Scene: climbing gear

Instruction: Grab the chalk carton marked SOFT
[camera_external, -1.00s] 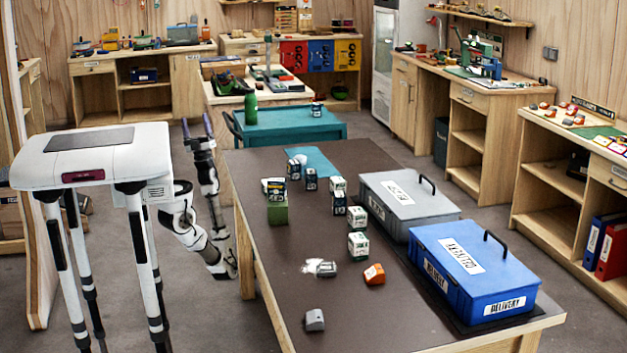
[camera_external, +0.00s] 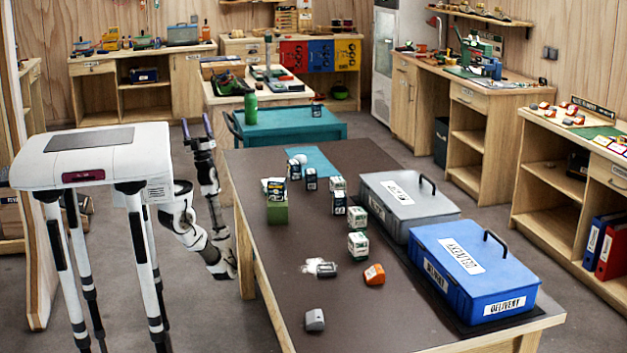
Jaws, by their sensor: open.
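Several small chalk cartons stand on the dark-topped table, in white with dark blue or with green; their print is too small to read, so I cannot tell which is marked SOFT. A dark blue and white carton (camera_external: 278,190) sits on a green block (camera_external: 277,213). More dark blue ones stand near it (camera_external: 311,179) and farther right (camera_external: 339,203). Green and white cartons stand at the table's middle (camera_external: 357,220) and nearer the front (camera_external: 358,245). My gripper (camera_external: 196,128) is open and empty, pointing up left of the table, apart from every carton.
A grey lidded box (camera_external: 385,215) and a blue lidded box (camera_external: 450,285) fill the table's right side. A teal cart (camera_external: 290,125) carries a green bottle (camera_external: 251,108).

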